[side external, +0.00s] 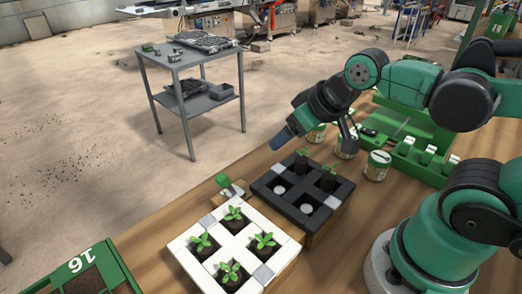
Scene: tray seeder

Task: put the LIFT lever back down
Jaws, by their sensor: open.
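A green unit (440,160) on the right side of the bench carries several white-topped, lever-like pieces (428,155) in a row. Their labels are too small to read, so I cannot tell which is LIFT or whether one is raised. A small green and white piece (229,184) stands tilted behind the white tray; I cannot tell if it is a lever. My gripper (314,143) is open above the far side of the black tray. It appears empty and is apart from both the green unit and the small piece.
A white tray (208,222) holds several seedlings. The black tray (262,186) beside it holds dark plugs and pale round pieces. Jars (377,166) stand between the black tray and the green unit. A green tray marked 16 (118,252) is at lower left.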

